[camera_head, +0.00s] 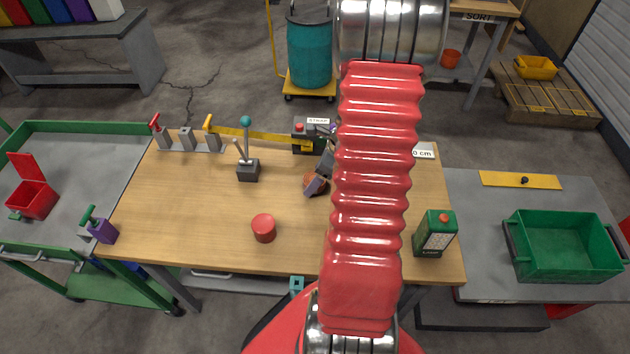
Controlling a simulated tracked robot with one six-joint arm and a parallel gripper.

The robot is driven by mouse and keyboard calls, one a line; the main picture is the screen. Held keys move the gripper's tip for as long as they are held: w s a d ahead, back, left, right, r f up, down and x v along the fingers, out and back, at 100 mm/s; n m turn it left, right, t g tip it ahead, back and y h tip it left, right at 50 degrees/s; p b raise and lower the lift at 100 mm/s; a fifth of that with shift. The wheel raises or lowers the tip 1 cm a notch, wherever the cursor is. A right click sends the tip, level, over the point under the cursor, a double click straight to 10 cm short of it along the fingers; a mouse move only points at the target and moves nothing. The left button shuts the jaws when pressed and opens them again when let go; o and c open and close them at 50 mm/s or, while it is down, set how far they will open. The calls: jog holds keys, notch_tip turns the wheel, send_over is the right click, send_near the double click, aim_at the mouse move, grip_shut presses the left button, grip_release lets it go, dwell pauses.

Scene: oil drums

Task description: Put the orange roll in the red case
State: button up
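The orange roll (309,182) lies on the wooden table near its middle, partly covered by my gripper. My gripper (318,180) is at the roll, with a grey finger over it. The rest of the gripper is hidden behind my red arm, so I cannot tell whether it is open or shut on the roll. The red case (31,202) stands on the green-edged cart at the far left, with its lid raised.
A red cylinder (263,228), a lever box (248,171) and a green can (435,234) stand on the table (190,215). A purple object with a green handle (102,231) is near the left edge. A green bin (563,245) is at right.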

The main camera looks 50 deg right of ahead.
jog(key=c, duration=1.2)
jog(key=shift+r, duration=0.1)
notch_tip(320, 180, up, 10)
jog(key=shift+f, duration=0.1)
dwell(0.5)
